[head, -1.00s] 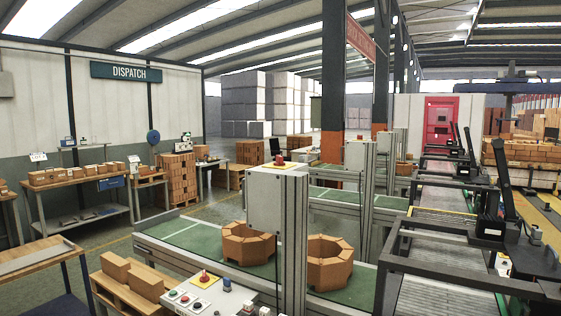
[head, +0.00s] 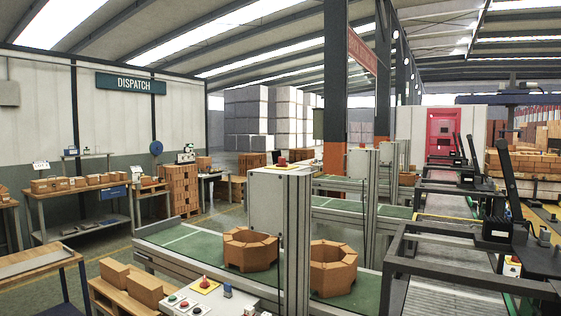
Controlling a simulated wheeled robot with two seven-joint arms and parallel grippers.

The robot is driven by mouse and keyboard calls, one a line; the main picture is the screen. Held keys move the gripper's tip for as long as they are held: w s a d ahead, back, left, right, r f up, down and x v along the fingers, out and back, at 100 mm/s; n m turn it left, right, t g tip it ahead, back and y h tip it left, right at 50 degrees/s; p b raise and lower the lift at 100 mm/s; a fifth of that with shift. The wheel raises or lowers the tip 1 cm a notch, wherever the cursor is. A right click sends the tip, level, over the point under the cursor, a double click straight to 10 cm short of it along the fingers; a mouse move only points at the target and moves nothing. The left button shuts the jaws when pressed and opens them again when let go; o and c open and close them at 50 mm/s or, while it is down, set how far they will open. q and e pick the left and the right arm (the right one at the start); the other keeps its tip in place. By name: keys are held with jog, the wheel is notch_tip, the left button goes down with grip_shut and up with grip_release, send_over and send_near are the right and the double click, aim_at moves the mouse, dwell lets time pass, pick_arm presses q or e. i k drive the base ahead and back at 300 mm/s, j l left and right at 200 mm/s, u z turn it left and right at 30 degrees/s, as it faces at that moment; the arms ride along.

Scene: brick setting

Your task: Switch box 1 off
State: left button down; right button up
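No box with a readable "1" shows, so I cannot tell which one is box 1. A grey box (head: 278,205) with a red button (head: 282,162) on a yellow plate on top stands on a post by the near conveyor. A grey control panel (head: 230,302) is at the bottom edge, cut off by the frame. It bears a red mushroom button (head: 204,283) on a yellow plate, small green, red and black buttons, and a blue knob (head: 227,290). Switch positions are too small to tell. Neither of my grippers is in view.
Rings of orange bricks (head: 250,250) sit on the green conveyor (head: 190,240). A pallet with bricks (head: 145,288) stands left of the panel. Dark metal frames (head: 450,275) fill the right.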

aim_at(282, 160)
jog(key=j+z, duration=0.1)
jog(key=z, duration=0.3)
jog(key=i+j+z, duration=0.1)
jog(key=z, duration=0.25)
jog(key=j+z, duration=0.2)
jog(key=z, duration=0.2)
jog(key=j+z, duration=0.1)
jog(key=z, duration=0.3)
jog(key=j+z, duration=0.15)
jog(key=j, duration=0.25)
jog(key=k+j+z, duration=0.15)
jog(key=j, duration=0.3)
jog(key=k+j+z, duration=0.15)
jog(key=j, duration=0.25)
jog(key=j+z, duration=0.15)
jog(key=j, duration=0.25)
jog(key=k+j+z, duration=0.15)
jog(key=j, duration=0.2)
jog(key=k+j, duration=0.2)
jog(key=j, duration=0.2)
